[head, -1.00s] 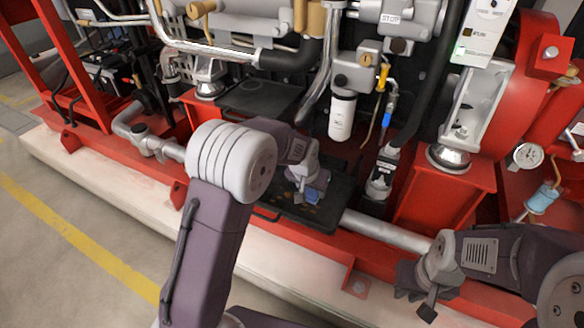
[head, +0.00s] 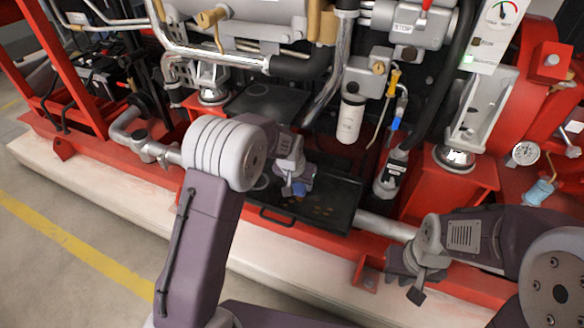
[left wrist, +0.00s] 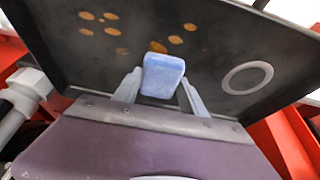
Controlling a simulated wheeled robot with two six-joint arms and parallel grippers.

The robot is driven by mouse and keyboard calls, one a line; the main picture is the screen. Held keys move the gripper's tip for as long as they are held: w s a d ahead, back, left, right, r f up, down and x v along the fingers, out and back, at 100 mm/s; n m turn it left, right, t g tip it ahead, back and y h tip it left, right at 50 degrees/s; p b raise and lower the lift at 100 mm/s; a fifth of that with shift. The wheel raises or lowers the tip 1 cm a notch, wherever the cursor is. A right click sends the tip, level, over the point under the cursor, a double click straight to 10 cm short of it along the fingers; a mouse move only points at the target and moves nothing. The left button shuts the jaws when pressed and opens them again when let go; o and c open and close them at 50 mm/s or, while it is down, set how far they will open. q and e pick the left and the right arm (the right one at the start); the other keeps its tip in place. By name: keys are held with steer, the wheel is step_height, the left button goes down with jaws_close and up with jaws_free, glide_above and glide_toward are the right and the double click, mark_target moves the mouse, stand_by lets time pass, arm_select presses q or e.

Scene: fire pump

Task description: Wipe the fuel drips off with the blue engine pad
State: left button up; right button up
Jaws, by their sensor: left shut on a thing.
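The blue engine pad (left wrist: 163,76) is held between the fingers of my left gripper (left wrist: 160,92), which is shut on it just over the black drip tray (left wrist: 228,38). In the head view the pad (head: 299,188) shows small and partly hidden below my left gripper (head: 292,182). Several orange-brown fuel drips (left wrist: 112,30) lie on the tray floor; one sits right beside the pad's far edge. I cannot tell whether the pad touches the tray. My right gripper (head: 418,280) hangs at the lower right, away from the tray; its jaws are unclear.
A grey ring mark (left wrist: 247,78) is on the tray floor. The tray sits in the red pump frame. A white filter canister (head: 350,118) hangs above its back right. A grey pipe (head: 385,227) runs right of the tray. Red uprights and hoses crowd the back.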

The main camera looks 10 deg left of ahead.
mark_target(300, 185)
arm_select(q)
steer(key=r, duration=0.1)
steer(key=r+p, duration=0.1)
steer(key=shift+d+r, duration=0.2)
steer(key=shift+r, duration=0.2)
step_height(300, 185, up, 4)
steer(key=p, duration=0.5)
steer(key=shift+r, duration=0.15)
